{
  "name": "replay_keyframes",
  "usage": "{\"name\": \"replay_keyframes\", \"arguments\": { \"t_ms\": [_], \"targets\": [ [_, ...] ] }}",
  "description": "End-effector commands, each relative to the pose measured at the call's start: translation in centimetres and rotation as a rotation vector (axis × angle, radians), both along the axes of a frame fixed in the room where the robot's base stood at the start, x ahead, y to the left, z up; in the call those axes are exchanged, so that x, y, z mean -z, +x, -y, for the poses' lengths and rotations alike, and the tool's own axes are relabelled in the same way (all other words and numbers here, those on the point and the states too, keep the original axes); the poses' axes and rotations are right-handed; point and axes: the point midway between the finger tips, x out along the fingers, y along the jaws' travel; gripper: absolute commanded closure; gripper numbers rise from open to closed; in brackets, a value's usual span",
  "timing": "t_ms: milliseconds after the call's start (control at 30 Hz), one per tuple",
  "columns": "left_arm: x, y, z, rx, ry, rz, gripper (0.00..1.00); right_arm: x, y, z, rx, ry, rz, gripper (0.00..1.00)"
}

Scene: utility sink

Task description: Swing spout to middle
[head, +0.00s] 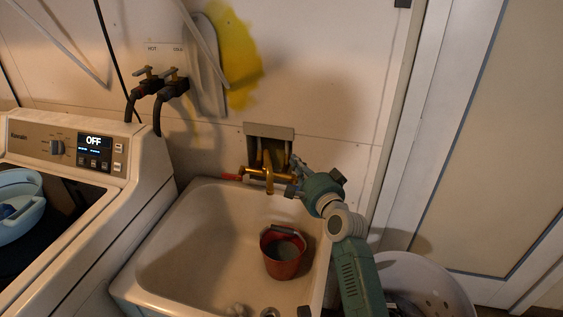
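The brass faucet (258,173) is fixed at the back of the white utility sink (178,238). A short brass part, which looks like the spout (270,184), points forward and down over the back of the basin, roughly in the middle of the fitting. My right gripper (292,184) is at the right end of the faucet, beside or touching it. Its fingers are small and partly merged with the brass, so I cannot tell whether they are open or closed. My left gripper is not in view.
A red bucket (283,255) stands in the sink below the faucet. A washing machine (92,235) is to the left, with hose taps (160,82) on the wall above. A white basket (428,285) is at the lower right. The left half of the basin is clear.

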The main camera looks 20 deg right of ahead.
Motion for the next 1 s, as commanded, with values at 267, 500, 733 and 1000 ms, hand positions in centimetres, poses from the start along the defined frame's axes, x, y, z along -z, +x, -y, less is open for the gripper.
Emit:
{"name": "replay_keyframes", "arguments": {
  "t_ms": [267,500,733,1000],
  "targets": [
    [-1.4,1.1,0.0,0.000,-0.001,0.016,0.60,0.5,2.1,-2.9,-0.002,0.000,-0.002,1.00],
    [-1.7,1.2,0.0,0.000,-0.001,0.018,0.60,0.9,2.3,-3.9,-0.001,-0.002,-0.001,1.00],
    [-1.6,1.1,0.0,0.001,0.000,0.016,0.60,0.9,2.3,-3.9,0.000,-0.002,-0.001,1.00],
    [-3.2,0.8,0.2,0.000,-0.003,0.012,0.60,0.6,2.2,-5.5,-0.001,-0.001,-0.003,1.00]
  ]
}}
